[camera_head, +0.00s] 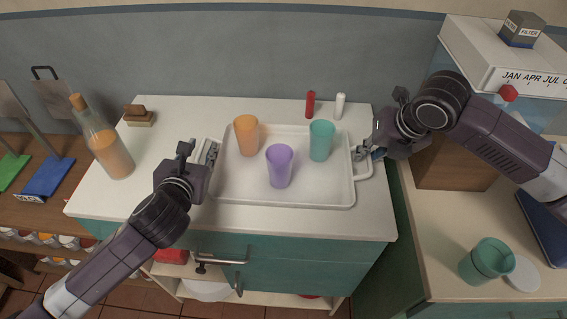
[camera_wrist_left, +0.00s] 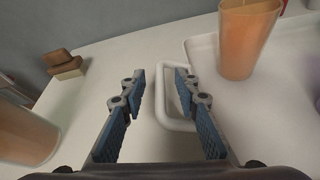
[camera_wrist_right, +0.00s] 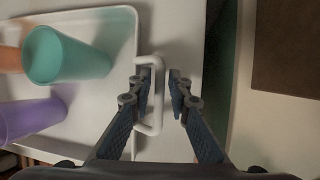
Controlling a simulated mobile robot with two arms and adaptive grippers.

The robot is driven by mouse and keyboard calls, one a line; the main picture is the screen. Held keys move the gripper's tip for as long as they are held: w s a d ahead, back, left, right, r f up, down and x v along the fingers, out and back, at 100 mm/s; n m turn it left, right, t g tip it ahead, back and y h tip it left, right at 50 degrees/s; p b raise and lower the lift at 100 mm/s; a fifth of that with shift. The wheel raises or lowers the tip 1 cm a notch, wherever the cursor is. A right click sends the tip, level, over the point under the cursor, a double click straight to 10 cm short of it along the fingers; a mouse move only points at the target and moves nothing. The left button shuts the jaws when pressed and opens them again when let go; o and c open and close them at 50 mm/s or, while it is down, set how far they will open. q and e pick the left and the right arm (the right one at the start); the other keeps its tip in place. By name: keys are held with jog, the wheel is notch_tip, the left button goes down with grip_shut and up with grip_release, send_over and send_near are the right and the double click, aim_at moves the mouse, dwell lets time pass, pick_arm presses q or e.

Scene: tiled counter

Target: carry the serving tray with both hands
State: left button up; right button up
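The white serving tray (camera_head: 315,193) lies on the white counter, holding an orange cup (camera_head: 246,135), a purple cup (camera_head: 279,166) and a teal cup (camera_head: 321,140), all upright. My left gripper (camera_head: 208,153) is at the tray's left handle. In the left wrist view, its open fingers (camera_wrist_left: 162,75) stand either side of the handle's outer bar (camera_wrist_left: 161,103), with gaps visible. My right gripper (camera_head: 366,154) is at the right handle (camera_head: 362,168). In the right wrist view, its fingers (camera_wrist_right: 159,77) are open, with the handle bar (camera_wrist_right: 157,110) between them.
A corked bottle (camera_head: 106,150) and a brown block (camera_head: 139,114) stand left of the tray. Red (camera_head: 310,104) and white (camera_head: 340,105) shakers stand behind it. A brown box (camera_head: 450,165) and teal mug (camera_head: 487,260) are on the right counter. The counter's front strip is clear.

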pick_arm(q)
jog(key=c, duration=0.5)
pick_arm(e)
grip_shut()
pick_arm(q)
grip_shut()
jog(key=shift+r, duration=0.15)
pick_arm(e)
jog(key=shift+r, duration=0.2)
